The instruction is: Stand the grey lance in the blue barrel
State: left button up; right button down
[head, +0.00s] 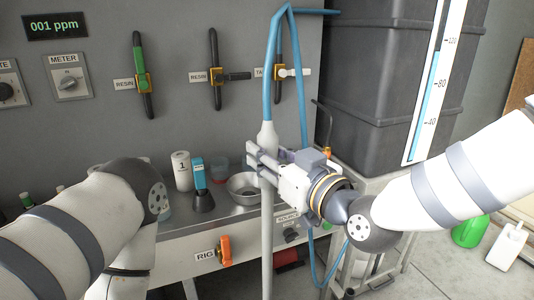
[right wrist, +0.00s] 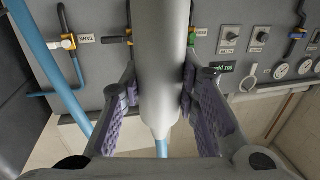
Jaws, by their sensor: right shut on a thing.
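The grey lance (head: 267,225) hangs nearly upright in front of the bench, its thicker upper part tied to a blue hose (head: 271,70). My right gripper (head: 260,163) is shut on the lance just below that thicker part. In the right wrist view the lance (right wrist: 161,70) runs between the purple pads of the right gripper (right wrist: 160,100). The lance's lower end is cut off by the bottom of the head view. My left arm shows at the left, but its gripper is out of view. I see no blue barrel in either view.
A metal bench (head: 185,237) carries a bowl (head: 244,187), a white canister (head: 181,170) and a blue-and-black item (head: 201,187). A large dark grey tank (head: 380,90) stands behind at the right. A green container (head: 470,231) and a white bottle (head: 507,246) stand on the floor.

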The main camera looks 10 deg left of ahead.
aim_at(271, 232)
jog(key=shift+r, duration=0.15)
notch_tip(271, 232, down, 18)
jog(key=b, duration=0.4)
notch_tip(271, 232, down, 3)
jog(key=shift+f+b, duration=0.2)
jog(key=shift+b, duration=0.7)
notch_tip(271, 232, down, 16)
jog(key=b, duration=0.8)
jog(key=shift+f+b, duration=0.25)
jog(key=shift+b, duration=0.15)
pick_arm(q)
jog(key=s+f+g+b, duration=0.4)
jog(key=s+f, duration=1)
jog(key=f, duration=0.4)
jog(key=shift+f+g, duration=0.4)
jog(key=shift+g, duration=0.3)
pick_arm(e)
jog(key=shift+f, duration=3.05)
jog(key=c, duration=1.2)
grip_release()
jog(key=shift+o, duration=0.2)
